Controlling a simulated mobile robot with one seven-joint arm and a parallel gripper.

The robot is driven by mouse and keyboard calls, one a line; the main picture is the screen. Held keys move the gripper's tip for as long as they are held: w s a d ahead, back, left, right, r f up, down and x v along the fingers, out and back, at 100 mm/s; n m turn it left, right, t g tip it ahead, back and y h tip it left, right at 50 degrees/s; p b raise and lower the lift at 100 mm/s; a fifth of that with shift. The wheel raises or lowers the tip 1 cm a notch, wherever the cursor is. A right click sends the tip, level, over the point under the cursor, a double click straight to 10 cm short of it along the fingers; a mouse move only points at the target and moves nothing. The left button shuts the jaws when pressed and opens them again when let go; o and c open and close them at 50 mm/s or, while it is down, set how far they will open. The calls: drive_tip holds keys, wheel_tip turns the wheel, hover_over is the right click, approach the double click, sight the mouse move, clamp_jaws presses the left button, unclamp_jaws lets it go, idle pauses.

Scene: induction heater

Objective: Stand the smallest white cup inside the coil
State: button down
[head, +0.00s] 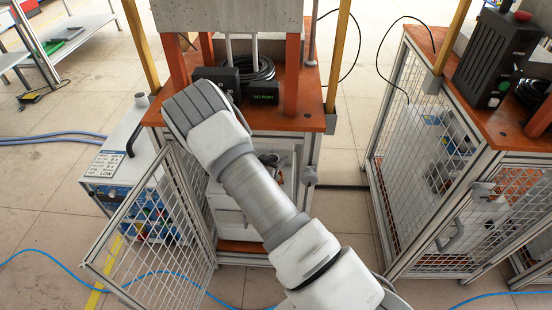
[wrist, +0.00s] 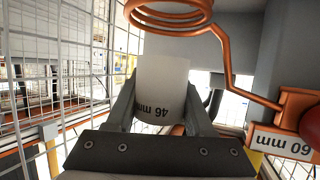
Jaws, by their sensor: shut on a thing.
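A white cup (wrist: 162,84) marked "46 mm" is between the fingers of my gripper (wrist: 162,98) in the wrist view. The gripper is shut on it, and the lettering appears upside down. The copper coil (wrist: 170,18) is at the top of the wrist view, cut by the frame edge. The cup appears just below the coil's turns in the picture, and I see no part of it inside the coil. In the head view my arm hides the gripper, cup and coil.
A copper lead runs from the coil to a block with a "60 mm" label (wrist: 281,143). Wire mesh (wrist: 75,60) stands on the left. In the head view, an open mesh door (head: 150,235) is left of my arm; another caged station (head: 430,150) stands right.

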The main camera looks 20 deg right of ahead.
drive_tip(key=shift+f+b, duration=1.6)
drive_tip(key=shift+f, duration=0.55)
idle(1.3)
drive_tip(key=shift+s+a+f, duration=0.15)
drive_tip(key=shift+s+f, duration=0.15)
drive_tip(key=shift+f, duration=0.2)
idle(0.5)
drive_tip(key=shift+c, duration=1)
unclamp_jaws()
drive_tip(key=shift+w+r, duration=0.1)
drive_tip(key=shift+r, duration=0.15)
drive_tip(key=shift+a+r+p, duration=0.1)
drive_tip(key=shift+r+p, duration=0.45)
drive_tip(key=shift+r, duration=0.2)
drive_tip(key=shift+w+d+r+p, duration=0.1)
drive_tip(key=shift+r+p, duration=0.5)
drive_tip(key=shift+r, duration=0.3)
drive_tip(key=shift+w+d+r+p, duration=0.1)
drive_tip(key=shift+r+p, duration=0.45)
drive_tip(key=shift+r, duration=0.35)
drive_tip(key=shift+s, duration=0.1)
